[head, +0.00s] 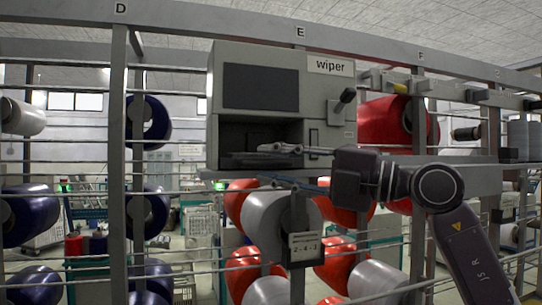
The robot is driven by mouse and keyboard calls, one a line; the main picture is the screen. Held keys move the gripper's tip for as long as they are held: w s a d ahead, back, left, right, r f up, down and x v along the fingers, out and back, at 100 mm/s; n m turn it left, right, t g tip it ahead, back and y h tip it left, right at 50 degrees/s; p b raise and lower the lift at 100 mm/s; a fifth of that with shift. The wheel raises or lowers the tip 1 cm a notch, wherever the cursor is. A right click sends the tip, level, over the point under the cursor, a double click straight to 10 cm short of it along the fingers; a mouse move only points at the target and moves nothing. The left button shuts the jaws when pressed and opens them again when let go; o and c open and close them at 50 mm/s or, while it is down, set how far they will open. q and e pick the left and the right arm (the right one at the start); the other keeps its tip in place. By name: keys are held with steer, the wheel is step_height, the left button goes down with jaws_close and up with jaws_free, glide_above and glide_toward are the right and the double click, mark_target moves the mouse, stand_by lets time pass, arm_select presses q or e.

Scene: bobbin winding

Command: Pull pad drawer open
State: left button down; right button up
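The grey machine box labelled "wiper" (338,95) stands on a shelf in the rack. It has a dark panel on its upper front and a dark recess below. A flat dark tray-like part, which looks like the pad drawer (240,160), lies at the bottom of the recess. My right gripper (275,148) reaches in from the right, with its fingers in front of the recess, close to the drawer part. Whether they touch it or grip its edge is not clear. My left gripper is not in view.
Rack posts and horizontal rails surround the box. Red bobbins (391,122) and a grey bobbin (266,222) hang beside and below it. A tag holder (304,248) hangs under the shelf.

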steer(key=shift+w+a, duration=0.1)
steer(key=shift+a, duration=0.1)
steer(key=c, duration=0.7)
jaws_close()
